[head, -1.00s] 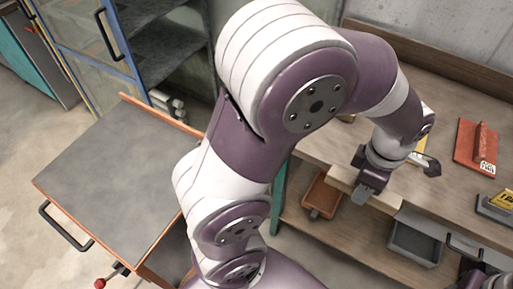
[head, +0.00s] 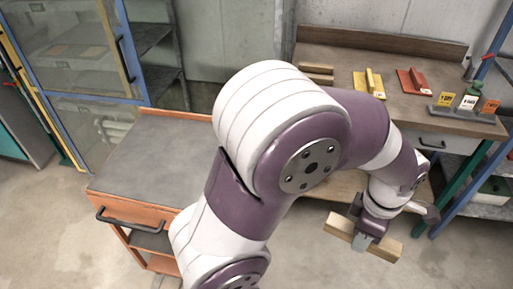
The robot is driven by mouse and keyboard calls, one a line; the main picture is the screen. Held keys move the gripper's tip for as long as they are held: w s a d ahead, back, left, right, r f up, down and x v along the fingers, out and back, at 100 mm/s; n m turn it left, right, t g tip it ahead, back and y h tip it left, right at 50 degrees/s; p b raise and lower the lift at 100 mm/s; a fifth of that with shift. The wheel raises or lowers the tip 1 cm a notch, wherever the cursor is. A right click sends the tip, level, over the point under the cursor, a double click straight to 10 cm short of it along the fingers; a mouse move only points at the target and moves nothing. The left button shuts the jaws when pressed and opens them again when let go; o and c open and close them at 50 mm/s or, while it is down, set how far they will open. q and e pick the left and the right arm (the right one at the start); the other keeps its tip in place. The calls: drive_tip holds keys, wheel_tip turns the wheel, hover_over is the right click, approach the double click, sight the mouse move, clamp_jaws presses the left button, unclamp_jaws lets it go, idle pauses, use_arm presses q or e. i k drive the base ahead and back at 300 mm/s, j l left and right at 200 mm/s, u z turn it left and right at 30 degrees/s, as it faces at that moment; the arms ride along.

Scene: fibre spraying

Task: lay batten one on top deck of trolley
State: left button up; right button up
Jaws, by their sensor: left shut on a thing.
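My left gripper (head: 364,238) is shut on a pale wooden batten (head: 386,248), gripping it near its middle. The batten is held level or nearly so, in the air in front of the workbench, and its two ends stick out either side of the jaws. The trolley (head: 140,212) is orange with a grey top deck (head: 150,160) and stands at the left. The visible part of the deck is bare; my left arm hides its right part. My right gripper is not in view.
The workbench (head: 440,105) at the back right carries more wooden pieces (head: 317,70), a yellow tool (head: 369,85), a red tool (head: 414,82) and a stand of tags. A glass-door cabinet (head: 75,60) stands behind the trolley. Open floor lies in front.

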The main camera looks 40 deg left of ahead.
sight(159, 166)
drive_tip(key=k+j+z, duration=0.35)
drive_tip(key=k+j, duration=0.4)
drive_tip(key=j, duration=0.35)
drive_tip(key=k+j+z, duration=0.35)
drive_tip(key=k+j, duration=0.5)
drive_tip(key=k+j+z, duration=0.1)
drive_tip(key=j, duration=0.3)
drive_tip(key=k+j+z, duration=0.1)
drive_tip(key=j, duration=0.25)
drive_tip(key=k+j, duration=0.1)
drive_tip(key=j, duration=0.25)
drive_tip(key=k+j+z, duration=0.15)
drive_tip(key=j, duration=0.2)
drive_tip(key=k+j+z, duration=0.1)
drive_tip(key=j, duration=0.75)
drive_tip(key=i, duration=0.05)
